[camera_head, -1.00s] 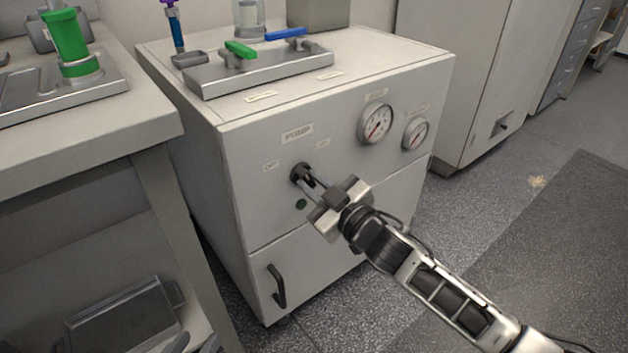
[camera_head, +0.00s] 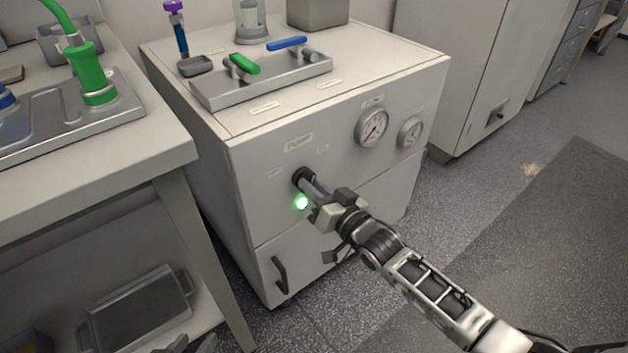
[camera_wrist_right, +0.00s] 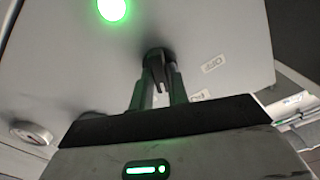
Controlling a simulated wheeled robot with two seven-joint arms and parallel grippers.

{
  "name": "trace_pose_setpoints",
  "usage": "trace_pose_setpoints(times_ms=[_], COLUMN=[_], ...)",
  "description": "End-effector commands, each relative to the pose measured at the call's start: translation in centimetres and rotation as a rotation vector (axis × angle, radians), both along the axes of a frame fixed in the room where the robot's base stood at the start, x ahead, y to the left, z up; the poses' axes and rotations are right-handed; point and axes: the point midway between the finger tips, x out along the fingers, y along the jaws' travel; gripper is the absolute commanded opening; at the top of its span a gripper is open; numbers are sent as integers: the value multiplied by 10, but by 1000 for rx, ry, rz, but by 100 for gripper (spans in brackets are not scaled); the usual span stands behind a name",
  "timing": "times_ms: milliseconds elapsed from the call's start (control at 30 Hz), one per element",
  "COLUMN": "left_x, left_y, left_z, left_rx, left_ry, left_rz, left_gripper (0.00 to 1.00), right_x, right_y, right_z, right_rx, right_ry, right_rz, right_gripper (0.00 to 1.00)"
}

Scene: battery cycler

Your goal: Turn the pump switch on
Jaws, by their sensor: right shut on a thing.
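The pump switch (camera_head: 302,176) is a dark round knob on the front of the white cabinet, under a label that reads as PUMP. My right gripper (camera_head: 312,188) reaches it from the lower right, with its fingers shut on the knob. In the right wrist view the switch (camera_wrist_right: 157,62) shows between the two fingertips (camera_wrist_right: 158,82), beside a small OFF label (camera_wrist_right: 214,62). The round lamp (camera_head: 301,203) below the switch glows green, and it also glows in the wrist view (camera_wrist_right: 112,8). My left gripper is not seen.
Two gauges (camera_head: 372,127) sit right of the switch. A metal valve block with green and blue levers (camera_head: 287,44) is on the cabinet top. A bench with a green-handled tool (camera_head: 96,82) stands left. The floor to the right is clear.

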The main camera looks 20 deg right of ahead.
Motion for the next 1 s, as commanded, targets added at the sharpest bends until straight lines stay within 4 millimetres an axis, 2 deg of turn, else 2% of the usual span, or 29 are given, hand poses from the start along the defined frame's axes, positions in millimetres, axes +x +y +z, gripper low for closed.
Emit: trace_pose_setpoints(times_ms=[333,800,833,900,1000], left_x=[2,-4,-4,-3,-3], left_y=[3,4,4,4,4], left_z=[17,14,14,14,14], left_rx=[0,1,1,1,1], left_ry=[-35,-23,-23,-23,-24], left_rz=[12,13,13,13,13], left_gripper=[36,36,36,36,36], right_x=[1,1,1,1,0], right_y=[0,0,0,0,0], right_z=[1,1,1,1,1], right_rx=[108,124,124,124,123], right_ry=[37,41,41,42,42], right_rz=[0,1,1,0,0], right_gripper=[0,0,19,38,38])
